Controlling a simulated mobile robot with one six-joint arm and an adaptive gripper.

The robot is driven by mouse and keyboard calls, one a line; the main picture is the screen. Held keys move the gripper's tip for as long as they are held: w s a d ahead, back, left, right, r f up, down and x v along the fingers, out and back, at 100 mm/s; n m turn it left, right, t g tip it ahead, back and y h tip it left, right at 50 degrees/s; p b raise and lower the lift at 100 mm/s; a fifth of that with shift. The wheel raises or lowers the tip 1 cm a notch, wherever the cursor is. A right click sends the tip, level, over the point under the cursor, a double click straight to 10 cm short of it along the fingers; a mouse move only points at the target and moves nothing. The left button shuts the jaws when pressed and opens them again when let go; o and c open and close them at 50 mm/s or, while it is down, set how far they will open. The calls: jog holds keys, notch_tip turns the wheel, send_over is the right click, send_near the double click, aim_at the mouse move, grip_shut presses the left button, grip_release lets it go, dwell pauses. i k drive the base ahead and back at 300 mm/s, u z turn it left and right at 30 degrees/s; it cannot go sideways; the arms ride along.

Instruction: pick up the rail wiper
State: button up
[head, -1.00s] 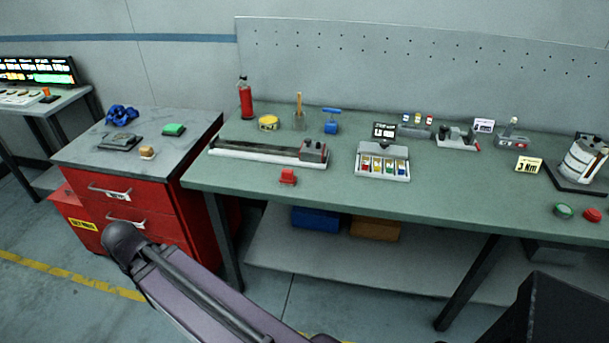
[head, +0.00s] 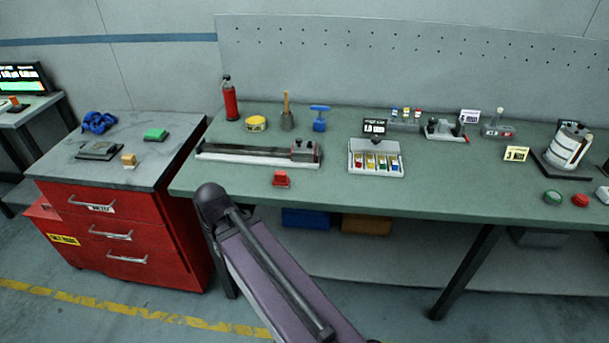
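Nothing in the head view is marked as the rail wiper, so I cannot tell for sure which thing it is. A small red block with a raised grip (head: 281,178) sits on the green bench just in front of the long rail (head: 245,154). A blue T-handled tool (head: 320,118) stands upright behind the rail's right end. A dark grey carriage (head: 305,151) is at the rail's right end. My arm's purple link and dark joint show low in the middle, in front of the bench. My gripper is not in view.
The green bench (head: 400,200) also holds a red bottle (head: 230,98), a yellow tin (head: 256,123), a brush in a pot (head: 287,112) and a tray of coloured vials (head: 375,157). A red drawer cabinet (head: 120,235) stands left. The bench front around the red block is clear.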

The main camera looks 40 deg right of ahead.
aim_at(280, 180)
jog(key=z, duration=0.75)
jog(key=k, duration=1)
jog(key=u, duration=0.05)
jog(key=i, duration=0.9)
